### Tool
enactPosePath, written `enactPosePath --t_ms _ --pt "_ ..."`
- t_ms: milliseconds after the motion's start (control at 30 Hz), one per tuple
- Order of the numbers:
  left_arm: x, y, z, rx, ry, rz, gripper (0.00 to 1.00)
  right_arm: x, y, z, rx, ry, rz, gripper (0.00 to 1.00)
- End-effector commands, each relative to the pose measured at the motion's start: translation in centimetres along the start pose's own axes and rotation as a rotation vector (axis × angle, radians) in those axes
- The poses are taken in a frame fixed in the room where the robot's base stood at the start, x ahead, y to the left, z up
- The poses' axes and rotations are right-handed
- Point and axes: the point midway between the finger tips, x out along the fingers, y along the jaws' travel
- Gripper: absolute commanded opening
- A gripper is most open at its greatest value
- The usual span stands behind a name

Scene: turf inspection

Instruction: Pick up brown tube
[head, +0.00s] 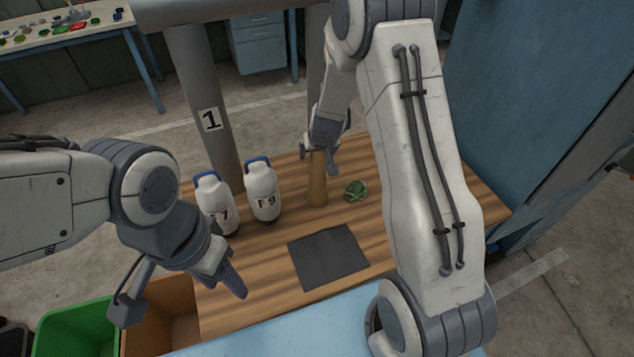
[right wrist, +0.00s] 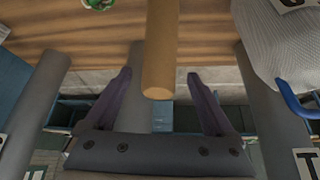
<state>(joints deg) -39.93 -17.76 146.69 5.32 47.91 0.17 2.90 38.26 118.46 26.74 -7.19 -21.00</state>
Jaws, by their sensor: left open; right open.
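The brown tube (head: 317,180) stands upright on the wooden table in the head view. In the right wrist view the brown tube (right wrist: 160,55) comes down from the top, its end between the two fingers. My right gripper (head: 322,147) is at the top of the tube in the head view. Its jaws (right wrist: 160,88) are open, with a finger on each side of the tube and gaps between. My left gripper (head: 185,292) is open and empty, near the table's front left edge.
Two white bottles with blue handles, the left one (head: 213,196) and the right one (head: 262,190), stand left of the tube. A green ball-like item (head: 355,190) lies to its right. A dark mat (head: 328,257) lies in front. Green (head: 80,330) and brown bins (head: 150,325) stand front left.

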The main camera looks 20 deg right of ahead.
Motion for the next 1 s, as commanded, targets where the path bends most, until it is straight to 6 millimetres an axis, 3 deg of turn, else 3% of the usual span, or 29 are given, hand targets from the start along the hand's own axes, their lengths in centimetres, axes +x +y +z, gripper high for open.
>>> enactPosePath --t_ms 400,700,933,1000 --pt "0.2 0.0 0.0 0.000 0.000 0.000 0.50 4.9 0.2 0.2 0.001 -0.002 0.000 0.89" --pt "0.2 0.0 0.0 0.000 0.001 0.000 0.50 5.3 0.2 0.2 0.000 0.000 -0.001 0.89" --pt "0.2 0.0 0.0 0.000 0.001 0.000 0.50 5.3 0.2 0.2 0.000 0.000 -0.001 0.01" --pt "0.2 0.0 0.0 0.000 0.001 0.000 0.50 5.3 0.2 0.2 0.000 0.000 -0.001 0.00"
